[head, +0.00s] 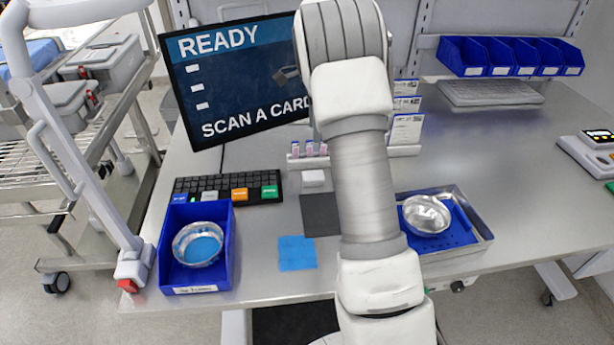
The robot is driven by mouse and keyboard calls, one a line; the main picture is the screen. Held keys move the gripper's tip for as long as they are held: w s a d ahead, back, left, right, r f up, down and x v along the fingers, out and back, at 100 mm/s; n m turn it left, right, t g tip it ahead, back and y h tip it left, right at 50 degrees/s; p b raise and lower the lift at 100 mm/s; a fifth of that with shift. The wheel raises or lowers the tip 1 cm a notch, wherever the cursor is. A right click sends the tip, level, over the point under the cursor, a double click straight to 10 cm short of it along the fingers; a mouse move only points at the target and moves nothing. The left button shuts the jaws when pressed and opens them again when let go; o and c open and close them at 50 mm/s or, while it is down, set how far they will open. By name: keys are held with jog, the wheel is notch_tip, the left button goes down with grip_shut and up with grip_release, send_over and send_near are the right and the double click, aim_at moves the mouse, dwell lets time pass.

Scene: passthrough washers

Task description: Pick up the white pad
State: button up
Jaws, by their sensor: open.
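A small white block-like item (313,178) lies on the steel bench just behind a dark grey mat (321,215); it is the only thing I see that could be the white pad. It is small in the head view, so its thickness and material are hard to tell. Nothing covers it, and my arm stands a little to its right, apart from it in the picture. My arm rises through the middle of the view and bends at the top. My gripper does not show; it is hidden behind the arm or out of frame.
A blue bin (166,246) holding a round metal dish (198,244) stands at the left. A folded blue cloth (297,253) lies in front of the mat. A keyboard (185,184), a monitor (230,75) and a metal tray (480,236) with another dish surround the area.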

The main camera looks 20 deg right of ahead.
send_over(313, 175)
notch_tip(313, 175, down, 11)
jog(key=shift+s+f+p, duration=0.1)
jog(key=shift+s+p, duration=0.05)
jog(key=shift+p, duration=0.15)
jog(key=shift+f+p, duration=0.5)
jog(key=shift+f, duration=2.5)
jog(key=shift+w, duration=0.2)
jog(key=c, duration=1.1)
jog(key=shift+r, duration=0.15)
notch_tip(313, 175, up, 4)
jog(key=shift+b, duration=0.45)
jog(key=s+d+r+b, duration=0.1)
jog(key=s+d+r, duration=0.5)
jog(key=s+d, duration=0.2)
jog(key=shift+s+r, duration=0.3)
jog(key=shift+r, duration=0.1)
